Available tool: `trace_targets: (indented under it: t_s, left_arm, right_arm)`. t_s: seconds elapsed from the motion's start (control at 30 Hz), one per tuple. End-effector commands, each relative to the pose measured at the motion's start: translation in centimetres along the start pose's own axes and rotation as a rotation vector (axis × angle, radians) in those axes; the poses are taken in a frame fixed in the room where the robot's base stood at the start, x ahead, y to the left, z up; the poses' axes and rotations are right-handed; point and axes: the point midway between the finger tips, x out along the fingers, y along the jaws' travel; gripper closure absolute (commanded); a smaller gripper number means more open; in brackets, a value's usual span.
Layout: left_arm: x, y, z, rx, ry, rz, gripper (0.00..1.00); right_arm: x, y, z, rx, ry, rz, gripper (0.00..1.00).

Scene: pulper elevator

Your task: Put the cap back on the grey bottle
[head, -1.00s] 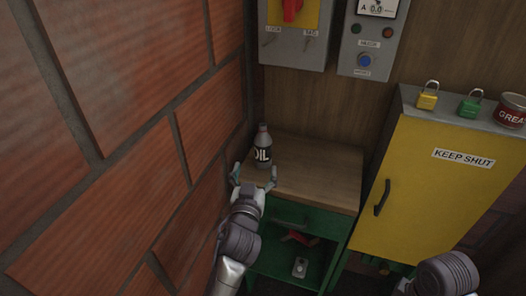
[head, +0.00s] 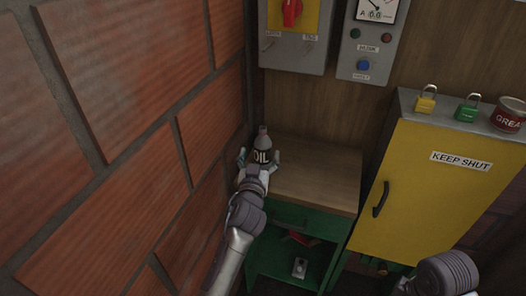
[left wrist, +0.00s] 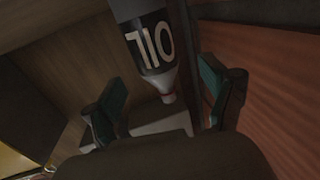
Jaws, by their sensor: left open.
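The grey bottle (head: 262,144) with a black OIL label stands upright at the back left of the wooden cabinet top, by the brick wall. My left gripper (head: 259,158) is open, with one finger on each side of the bottle in the head view. In the left wrist view the bottle (left wrist: 152,45) appears upside down between the open fingers (left wrist: 163,93), with a gap to each finger. Its narrow neck end has a reddish rim. I cannot make out a separate cap. My right gripper is out of view.
The bare wooden top (head: 315,180) is clear to the right. Below it, a green cabinet (head: 291,215) has an open shelf with a red item and a small pale object. A yellow cabinet (head: 425,195) carries padlocks and a red tin. The brick wall (head: 130,150) is close on the left.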

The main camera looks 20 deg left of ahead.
Motion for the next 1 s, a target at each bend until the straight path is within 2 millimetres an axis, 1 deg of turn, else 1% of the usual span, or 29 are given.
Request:
trace_targets:
  t_s: [0.17,0.23,0.43,0.5,0.6,0.7,0.97,1.0]
  left_arm:
    - [0.0,0.0,0.0,0.0,0.0,0.0,0.16]
    - [0.4,0.0,-0.1,0.001,0.0,0.0,0.16]
    - [3.2,0.3,-0.4,0.002,-0.001,-0.001,0.16]
    - [4.1,0.3,-0.2,0.002,0.0,-0.001,0.16]
    - [4.9,0.3,-0.2,0.0,0.0,0.001,0.16]
    - [5.2,0.3,-0.1,0.001,0.0,0.0,0.16]
    - [5.2,0.3,-0.1,0.0,0.0,0.0,0.16]
    - [5.2,0.3,-0.1,0.0,-0.001,0.0,0.18]
  right_arm:
    - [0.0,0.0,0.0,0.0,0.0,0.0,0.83]
    - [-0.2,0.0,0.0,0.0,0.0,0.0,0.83]
    - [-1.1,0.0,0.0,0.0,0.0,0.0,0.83]
    - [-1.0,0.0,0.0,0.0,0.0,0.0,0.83]
    - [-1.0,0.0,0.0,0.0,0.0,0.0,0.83]
    - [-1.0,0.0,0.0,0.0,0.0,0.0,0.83]
    - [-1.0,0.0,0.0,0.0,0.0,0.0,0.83]
    - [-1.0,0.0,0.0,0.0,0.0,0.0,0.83]
